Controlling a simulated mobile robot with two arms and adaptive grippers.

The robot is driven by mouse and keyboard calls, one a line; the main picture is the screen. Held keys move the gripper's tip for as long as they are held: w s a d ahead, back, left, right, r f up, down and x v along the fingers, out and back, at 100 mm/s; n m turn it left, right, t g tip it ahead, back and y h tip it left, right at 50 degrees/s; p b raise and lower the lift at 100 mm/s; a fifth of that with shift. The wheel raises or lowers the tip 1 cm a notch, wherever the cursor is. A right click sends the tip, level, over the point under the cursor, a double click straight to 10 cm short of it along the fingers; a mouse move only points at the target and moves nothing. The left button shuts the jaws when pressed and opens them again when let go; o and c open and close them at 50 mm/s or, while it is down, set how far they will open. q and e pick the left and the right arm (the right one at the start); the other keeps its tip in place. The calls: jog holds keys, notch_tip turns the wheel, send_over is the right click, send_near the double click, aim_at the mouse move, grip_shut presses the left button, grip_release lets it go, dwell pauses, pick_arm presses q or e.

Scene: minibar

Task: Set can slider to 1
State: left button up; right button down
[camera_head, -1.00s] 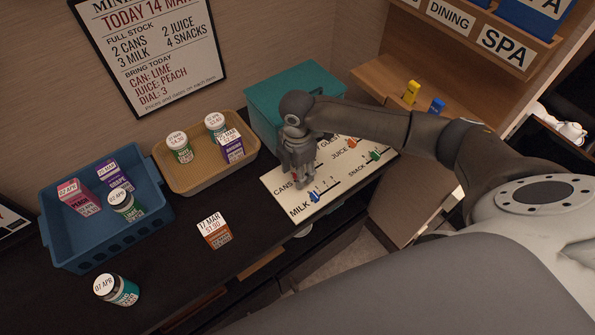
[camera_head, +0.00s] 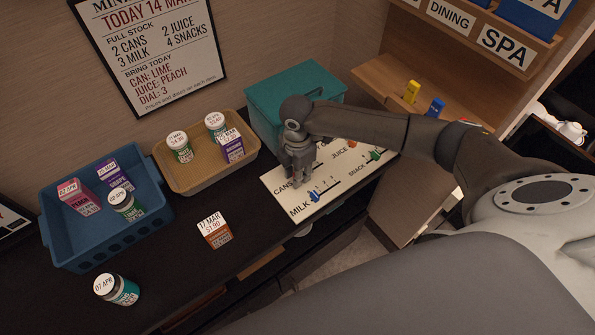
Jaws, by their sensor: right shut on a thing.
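The white slider board (camera_head: 279,196) lies on the dark counter with printed rows for cans, milk, juice and snack. My right gripper (camera_head: 296,184) points down over the cans row, at the left part of the board. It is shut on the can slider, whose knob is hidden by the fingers. The blue milk slider (camera_head: 315,195) stands just below and right of the gripper. The orange juice slider is mostly hidden behind my arm. The green snack slider (camera_head: 376,155) is at the right. My left gripper does not show.
A teal box (camera_head: 270,95) stands behind the board. A tan tray (camera_head: 185,180) and a blue basket (camera_head: 150,215) hold cans and cartons. A carton (camera_head: 214,232) and a can (camera_head: 118,290) stand on the counter. A wall sign (camera_head: 150,50) lists the stock.

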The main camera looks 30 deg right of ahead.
jog(key=shift+w+d+r+p, duration=0.1)
jog(key=shift+d+p, duration=0.3)
jog(key=shift+d, duration=0.2)
jog(key=shift+w+d+r+p, duration=0.1)
jog(key=shift+d+p, duration=0.25)
jog(key=shift+d, duration=0.2)
jog(key=shift+d+f, duration=0.15)
jog(key=c, duration=1.2)
grip_release()
jog(key=shift+c, duration=0.2)
jog(key=shift+r, duration=0.2)
notch_tip(320, 180, up, 12)
jog(key=shift+f, duration=0.2)
